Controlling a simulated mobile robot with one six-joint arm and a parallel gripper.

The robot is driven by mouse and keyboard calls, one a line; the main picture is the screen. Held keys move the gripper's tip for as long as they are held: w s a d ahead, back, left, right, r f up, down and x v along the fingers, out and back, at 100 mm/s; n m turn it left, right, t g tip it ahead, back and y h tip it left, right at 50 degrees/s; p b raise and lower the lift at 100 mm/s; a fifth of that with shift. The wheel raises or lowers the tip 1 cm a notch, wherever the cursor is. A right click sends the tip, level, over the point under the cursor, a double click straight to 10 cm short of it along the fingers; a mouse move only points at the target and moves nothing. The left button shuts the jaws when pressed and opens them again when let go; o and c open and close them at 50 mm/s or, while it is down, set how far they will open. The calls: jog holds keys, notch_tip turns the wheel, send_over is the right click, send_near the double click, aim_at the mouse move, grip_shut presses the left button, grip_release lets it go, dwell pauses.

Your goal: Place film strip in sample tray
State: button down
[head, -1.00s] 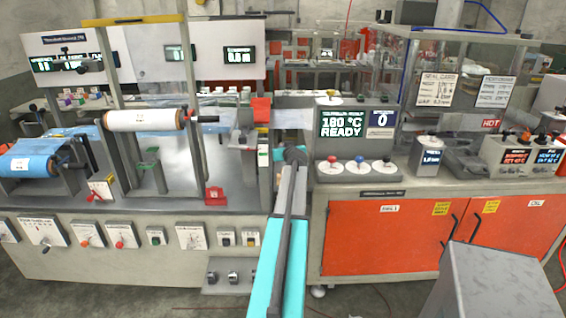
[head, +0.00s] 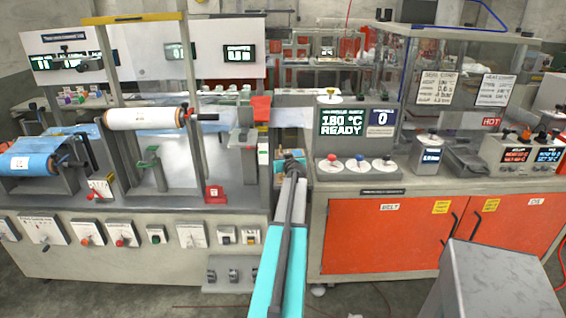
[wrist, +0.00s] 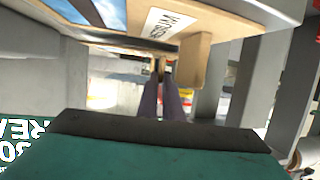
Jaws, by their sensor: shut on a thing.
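My gripper (wrist: 160,88) is shut, its two dark fingers close together and pointing away in the wrist view. The film strip between them is too thin or hidden to make out. A tan wooden tray (wrist: 195,58) with a white label and a blue patch, likely the sample tray, is close by the fingertips at the top of the wrist view. I cannot tell whether they touch. In the head view my arm reaches to the gap between the two machines, and its wrist hides the fingertips.
The left machine carries a white roll (head: 145,118) and a blue roll (head: 28,164). A red clip (head: 261,108) stands by the gap. A display reading 180 °C READY (head: 342,122) stands right of my arm. A dark flat thing (head: 464,160) lies on the right bench.

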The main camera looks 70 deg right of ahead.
jog(key=shift+f, duration=0.3)
jog(key=shift+f+b, duration=0.2)
jog(key=shift+b, duration=0.15)
jog(key=c, duration=1.9)
grip_release()
jog(key=shift+r+p, duration=0.1)
jog(key=shift+p, duration=0.7)
jog(key=shift+s+a, duration=0.1)
jog(key=shift+a, duration=0.1)
jog(key=shift+b+v, duration=1.4)
jog(key=shift+v, duration=1.25)
jog(key=shift+b+v, duration=0.85)
jog(key=shift+v, duration=3.2)
